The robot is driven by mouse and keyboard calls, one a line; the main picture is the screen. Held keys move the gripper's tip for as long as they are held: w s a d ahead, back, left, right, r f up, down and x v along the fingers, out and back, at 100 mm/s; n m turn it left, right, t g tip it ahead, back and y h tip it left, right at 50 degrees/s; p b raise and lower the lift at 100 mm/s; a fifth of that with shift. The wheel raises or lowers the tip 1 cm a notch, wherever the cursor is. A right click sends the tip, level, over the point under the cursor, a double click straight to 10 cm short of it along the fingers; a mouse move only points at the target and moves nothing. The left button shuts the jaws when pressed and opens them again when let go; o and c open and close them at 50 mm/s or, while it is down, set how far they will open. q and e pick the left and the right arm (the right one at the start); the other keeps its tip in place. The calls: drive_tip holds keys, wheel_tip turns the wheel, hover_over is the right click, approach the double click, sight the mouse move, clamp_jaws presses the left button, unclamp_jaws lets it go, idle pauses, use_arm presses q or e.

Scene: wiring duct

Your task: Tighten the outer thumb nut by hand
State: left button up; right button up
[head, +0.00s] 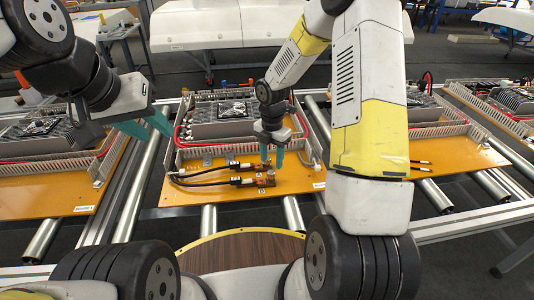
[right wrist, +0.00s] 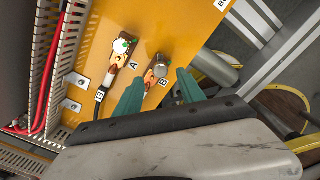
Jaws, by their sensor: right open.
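Two terminals with cable lugs and thumb nuts sit on the orange panel (head: 220,200). In the right wrist view, a grey knurled thumb nut (right wrist: 160,71) stands beside label B, and a white-topped nut with green on it (right wrist: 121,46) stands near label A. Black cables (head: 205,181) run to the copper-coloured lugs. My right gripper (head: 272,157) is open above the terminals; in the right wrist view its teal fingertips (right wrist: 158,85) are apart, one to each side of the B nut, with no clear contact. My left gripper (head: 147,127) is open and empty, left of the panel.
Slotted grey wiring duct (head: 228,146) and red wires border the panel's back and left side. Similar panels (head: 45,195) stand left and right on the metal roller conveyor (head: 125,205). A round wooden top (head: 240,250) is in front.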

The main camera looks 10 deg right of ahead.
sight(271, 172)
wheel_tip(271, 172, down, 5)
drive_tip(key=shift+f, duration=0.1)
idle(0.3)
clamp_jaws()
